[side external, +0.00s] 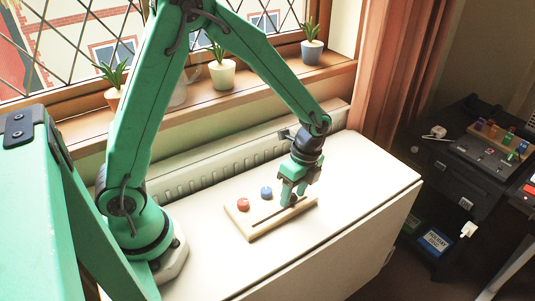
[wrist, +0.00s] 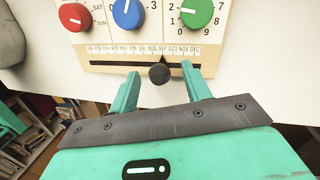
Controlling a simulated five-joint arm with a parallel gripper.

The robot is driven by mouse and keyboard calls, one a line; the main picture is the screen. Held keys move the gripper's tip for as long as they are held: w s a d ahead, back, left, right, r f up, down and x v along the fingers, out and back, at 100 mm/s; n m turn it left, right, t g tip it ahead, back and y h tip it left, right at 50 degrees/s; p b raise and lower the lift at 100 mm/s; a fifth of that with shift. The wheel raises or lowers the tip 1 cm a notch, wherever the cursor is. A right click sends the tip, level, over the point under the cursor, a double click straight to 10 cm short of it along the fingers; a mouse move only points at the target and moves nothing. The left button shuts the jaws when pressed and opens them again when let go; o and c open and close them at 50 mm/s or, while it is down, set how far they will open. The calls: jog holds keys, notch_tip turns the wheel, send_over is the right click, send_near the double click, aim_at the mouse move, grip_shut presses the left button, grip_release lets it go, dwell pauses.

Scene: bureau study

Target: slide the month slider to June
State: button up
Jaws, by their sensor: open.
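The wooden calendar board (side external: 262,229) lies on the white tabletop. In the wrist view, the board (wrist: 217,44) carries a printed month strip (wrist: 120,50) from JAN to DEC above a dark slot. The black round slider knob (wrist: 159,74) stands at the slot, with its pointer near SEP, right of the JUN label. My gripper (side external: 292,200) is low over the right end of the board. Its green fingers are open, one on each side of the slider knob, with visible gaps between. The gripper hides the slider in the side view.
A red dial (wrist: 75,17), a blue dial (wrist: 128,12) and a green dial (wrist: 197,11) sit above the month strip. Potted plants (side external: 222,75) stand on the windowsill behind. The tabletop (side external: 372,180) right of the board is clear.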

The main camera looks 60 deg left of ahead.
aim_at(277, 213)
grip_shut()
jog(key=shift+s+d, duration=0.1)
jog(key=shift+s, duration=1.9)
grip_release()
